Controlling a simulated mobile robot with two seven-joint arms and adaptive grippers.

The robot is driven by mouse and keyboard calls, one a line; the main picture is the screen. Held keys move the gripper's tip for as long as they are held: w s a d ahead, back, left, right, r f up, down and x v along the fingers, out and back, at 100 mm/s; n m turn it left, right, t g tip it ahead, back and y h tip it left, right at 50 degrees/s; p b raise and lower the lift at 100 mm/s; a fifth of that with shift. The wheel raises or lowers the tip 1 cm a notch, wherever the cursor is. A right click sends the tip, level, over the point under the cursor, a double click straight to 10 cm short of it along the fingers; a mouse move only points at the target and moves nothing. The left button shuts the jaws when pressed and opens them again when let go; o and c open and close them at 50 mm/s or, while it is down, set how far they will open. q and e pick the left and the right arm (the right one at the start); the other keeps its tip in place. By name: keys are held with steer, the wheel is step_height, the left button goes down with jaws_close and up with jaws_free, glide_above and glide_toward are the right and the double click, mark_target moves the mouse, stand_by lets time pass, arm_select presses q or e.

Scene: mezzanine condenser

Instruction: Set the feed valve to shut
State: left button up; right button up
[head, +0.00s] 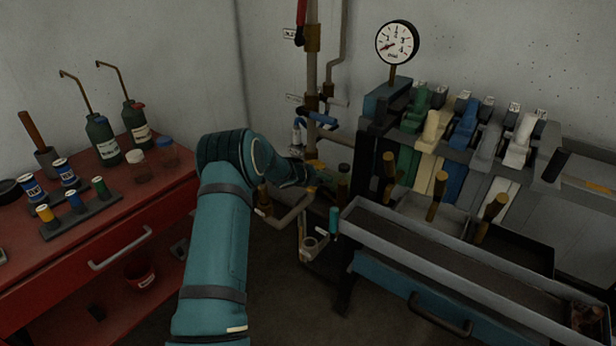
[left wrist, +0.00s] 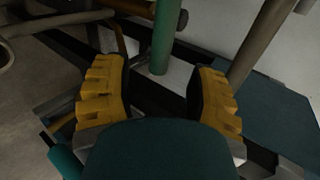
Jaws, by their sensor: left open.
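My left gripper (head: 322,176) reaches in among the pipes in the head view, with the arm partly covering what is behind it. In the left wrist view the gripper (left wrist: 165,85) is open, its two yellow-padded fingers apart. A green cylindrical bar (left wrist: 163,38) stands between and just past the fingertips, with no visible contact. Several valve handles show on the pipework: a red one (head: 300,22) high up, a blue one (head: 322,118) at mid height and a teal one (head: 333,222) low down. I cannot tell which is the feed valve; the labels are unreadable. My right gripper is not in view.
A red bench (head: 130,240) with bottles and jars stands at the left. A grey tray (head: 440,262) and a rack of coloured levers (head: 460,135) stand at the right. A round gauge (head: 397,42) rises behind. The wall closes the back.

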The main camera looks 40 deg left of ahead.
arm_select(q)
steer(key=v, duration=0.5)
steer(key=shift+s+r, duration=0.1)
steer(key=shift+s, duration=0.15)
stand_by(0.3)
